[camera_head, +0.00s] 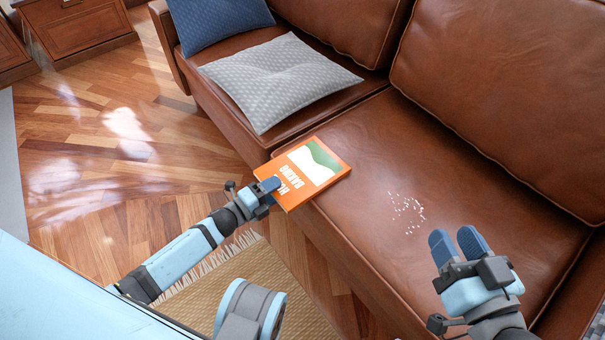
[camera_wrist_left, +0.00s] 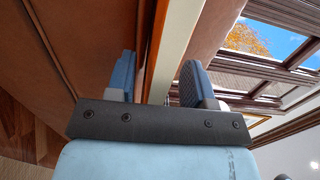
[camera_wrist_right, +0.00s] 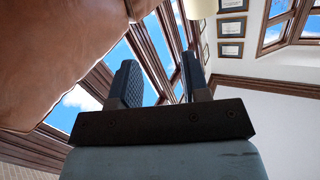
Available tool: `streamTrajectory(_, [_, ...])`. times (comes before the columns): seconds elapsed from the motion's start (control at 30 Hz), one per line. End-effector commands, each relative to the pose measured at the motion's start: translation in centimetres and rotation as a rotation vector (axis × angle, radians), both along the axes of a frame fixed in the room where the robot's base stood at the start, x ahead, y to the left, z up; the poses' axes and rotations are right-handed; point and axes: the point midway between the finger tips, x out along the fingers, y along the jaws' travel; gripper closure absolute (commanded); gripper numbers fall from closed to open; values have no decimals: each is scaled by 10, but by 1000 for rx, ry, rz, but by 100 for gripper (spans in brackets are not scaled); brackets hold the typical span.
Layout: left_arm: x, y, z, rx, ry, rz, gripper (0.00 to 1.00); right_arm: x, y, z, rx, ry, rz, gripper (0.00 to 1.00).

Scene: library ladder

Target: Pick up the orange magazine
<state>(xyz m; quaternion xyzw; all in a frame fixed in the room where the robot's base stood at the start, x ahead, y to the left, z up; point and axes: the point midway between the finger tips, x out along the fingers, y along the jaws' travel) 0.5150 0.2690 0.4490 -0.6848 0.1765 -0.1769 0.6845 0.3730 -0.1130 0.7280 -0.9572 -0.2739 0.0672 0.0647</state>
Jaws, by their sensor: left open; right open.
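The orange magazine (camera_head: 318,163), with a green and white picture and white lettering on its cover, lies at the front edge of the brown sofa seat. Its near left part sticks out past the edge. My left gripper (camera_head: 270,186) is at this overhanging end, one blue finger showing over the cover. In the left wrist view, the magazine's pale page edge (camera_wrist_left: 172,55) runs between the two spread fingers (camera_wrist_left: 157,80), with gaps at the sides. My right gripper (camera_head: 456,243) is open and empty above the right part of the seat; its spread fingers also show in the right wrist view (camera_wrist_right: 162,85).
The brown leather sofa (camera_head: 372,225) fills the right side. A grey cushion (camera_head: 280,80) and a blue cushion (camera_head: 220,22) lie at its far end. Small pale specks (camera_head: 407,212) are on the seat. A woven rug (camera_head: 205,290) lies on the wooden floor.

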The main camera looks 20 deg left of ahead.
Motion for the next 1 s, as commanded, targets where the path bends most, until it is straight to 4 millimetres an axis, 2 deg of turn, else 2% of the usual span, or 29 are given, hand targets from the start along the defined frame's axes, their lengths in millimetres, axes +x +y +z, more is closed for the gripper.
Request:
streamTrajectory(0.03, [8,-4,-4,1,-3,-1,52,3,-2,-2,-15,-29,1,57])
streamTrajectory(0.17, [19,-10,-2,1,0,0,52,7,-4,2,-37,-70,-1,57])
streamTrajectory(0.43, [22,-12,-1,0,1,0,52,7,-5,5,-41,-81,-1,57])
streamTrajectory(0.47, [22,-12,-1,0,1,0,57,7,-4,5,-41,-81,0,57])
streamTrajectory(0.63, [22,-12,-1,0,0,0,96,7,-4,5,-39,-79,0,57])
streamTrajectory(0.67, [22,-12,-1,0,0,0,100,7,-4,4,-39,-79,0,57])
streamTrajectory(1.0, [22,-12,2,0,-2,-1,100,6,-4,4,-39,-72,0,57])
